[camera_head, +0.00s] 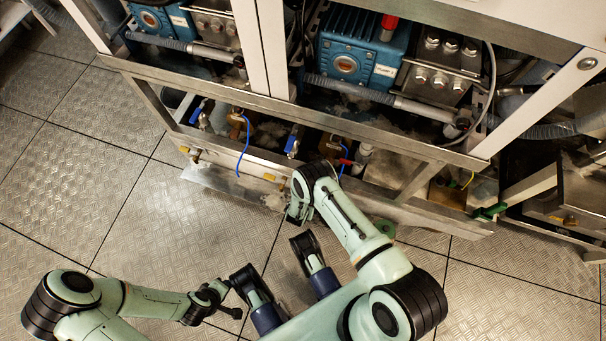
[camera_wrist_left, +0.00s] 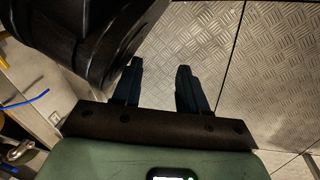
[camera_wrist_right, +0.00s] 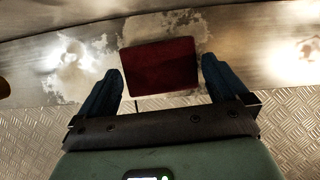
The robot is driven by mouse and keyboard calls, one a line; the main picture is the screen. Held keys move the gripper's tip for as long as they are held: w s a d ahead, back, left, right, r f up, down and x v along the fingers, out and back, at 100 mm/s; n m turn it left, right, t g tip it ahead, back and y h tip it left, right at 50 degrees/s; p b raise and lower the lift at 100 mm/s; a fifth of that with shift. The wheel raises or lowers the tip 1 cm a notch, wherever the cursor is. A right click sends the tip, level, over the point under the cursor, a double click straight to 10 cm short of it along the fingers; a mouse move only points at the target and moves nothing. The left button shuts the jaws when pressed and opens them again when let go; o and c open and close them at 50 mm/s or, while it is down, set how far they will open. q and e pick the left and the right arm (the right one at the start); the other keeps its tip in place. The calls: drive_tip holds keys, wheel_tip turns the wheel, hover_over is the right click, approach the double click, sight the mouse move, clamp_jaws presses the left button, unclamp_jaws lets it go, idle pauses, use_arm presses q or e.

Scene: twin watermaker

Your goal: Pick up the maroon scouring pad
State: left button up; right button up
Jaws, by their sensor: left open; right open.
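The maroon scouring pad (camera_wrist_right: 160,66) shows in the right wrist view as a flat dark red rectangle. It lies against a stained, pale metal surface. My right gripper (camera_wrist_right: 162,72) is open, with one finger on each side of the pad and a gap at both sides. In the head view my right gripper (camera_head: 297,214) is down by the lower front of the machine frame, and I cannot make out the pad there. My left gripper (camera_head: 232,300) is low over the floor on the left, away from the machine. In the left wrist view it is open and empty (camera_wrist_left: 158,78).
The machine's white frame (camera_head: 275,50) holds blue pumps (camera_head: 350,48), with a lower metal rail (camera_head: 240,163), blue-handled valves (camera_head: 292,140) and hoses. A green-handled valve (camera_head: 489,211) sticks out at right. The tread-plate floor (camera_head: 75,190) at left is clear.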

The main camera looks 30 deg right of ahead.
drive_tip(key=shift+w+d+f, duration=0.2)
drive_tip(key=shift+f, duration=0.4)
use_arm(q)
drive_tip(key=shift+s+a+f, duration=0.1)
drive_tip(key=shift+s+f, duration=0.4)
drive_tip(key=shift+s, duration=0.2)
use_arm(e)
drive_tip(key=shift+c, duration=0.3)
drive_tip(key=c, duration=0.7)
drive_tip(key=shift+r, duration=0.1)
use_arm(q)
drive_tip(key=w+d+r+t+p, duration=0.1)
drive_tip(key=w+r+t+p, duration=0.1)
drive_tip(key=w+r+p, duration=0.3)
use_arm(e)
wheel_tip(320, 180, up, 9)
drive_tip(key=shift+w+b, duration=0.1)
drive_tip(key=shift+b, duration=0.65)
use_arm(q)
drive_tip(key=s+d+r+g+h+p, duration=0.1)
drive_tip(key=s+d+r+g+p, duration=0.1)
drive_tip(key=s+d+r+p, duration=0.1)
drive_tip(key=shift+s+r+m, duration=0.3)
drive_tip(key=shift+s+r, duration=0.55)
drive_tip(key=shift+s, duration=0.25)
use_arm(e)
wheel_tip(320, 180, up, 11)
